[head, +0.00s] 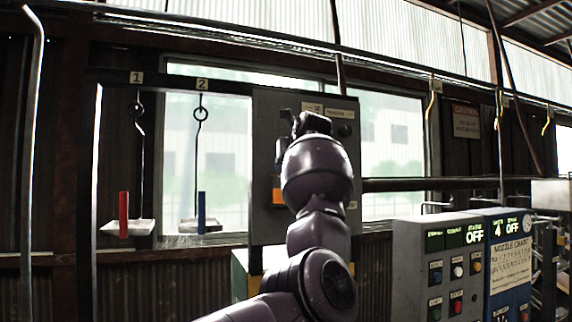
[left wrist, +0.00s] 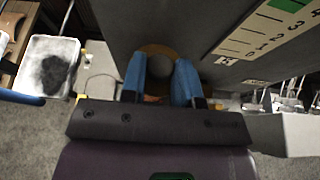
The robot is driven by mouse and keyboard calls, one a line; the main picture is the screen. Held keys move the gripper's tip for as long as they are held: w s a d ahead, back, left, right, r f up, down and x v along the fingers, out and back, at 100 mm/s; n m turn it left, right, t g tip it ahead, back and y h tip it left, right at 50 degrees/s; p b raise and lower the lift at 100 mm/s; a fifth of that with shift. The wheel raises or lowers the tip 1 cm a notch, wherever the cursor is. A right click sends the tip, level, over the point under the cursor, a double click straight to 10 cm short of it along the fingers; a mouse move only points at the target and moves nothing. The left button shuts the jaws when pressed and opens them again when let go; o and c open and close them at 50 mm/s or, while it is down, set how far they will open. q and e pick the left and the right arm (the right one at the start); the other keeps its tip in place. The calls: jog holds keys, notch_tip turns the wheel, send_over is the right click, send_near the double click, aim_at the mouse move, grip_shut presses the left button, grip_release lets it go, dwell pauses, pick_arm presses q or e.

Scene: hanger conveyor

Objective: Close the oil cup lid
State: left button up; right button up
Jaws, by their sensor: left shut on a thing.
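The oil cup is not clearly seen in the head view; my left gripper (head: 300,122) is up against the front of a grey cabinet (head: 268,150) and blocks it. In the left wrist view, my left gripper (left wrist: 160,92) has its two blue fingers on either side of a round dark grey piece (left wrist: 161,76), which looks like the lid or its knob. The fingers are shut on it. A brownish-brass round rim (left wrist: 158,50) shows just beyond it, against the grey panel. Whether the lid is seated cannot be told. My right gripper is in neither view.
Two hanging trays marked 1 (head: 128,228) and 2 (head: 200,225) hold a red and a blue bar at left. Control boxes with buttons (head: 455,265) and a nozzle chart (head: 512,262) stand at lower right. A dark horizontal bar (head: 440,184) runs right of the cabinet.

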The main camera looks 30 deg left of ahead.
pick_arm(q)
jog(key=shift+f, duration=0.1)
jog(key=o, duration=0.9)
jog(key=shift+d, duration=0.1)
jog(key=shift+s+d+r, duration=0.2)
jog(key=shift+s, duration=0.05)
jog(key=b+v, duration=0.3)
jog(key=v, duration=0.7)
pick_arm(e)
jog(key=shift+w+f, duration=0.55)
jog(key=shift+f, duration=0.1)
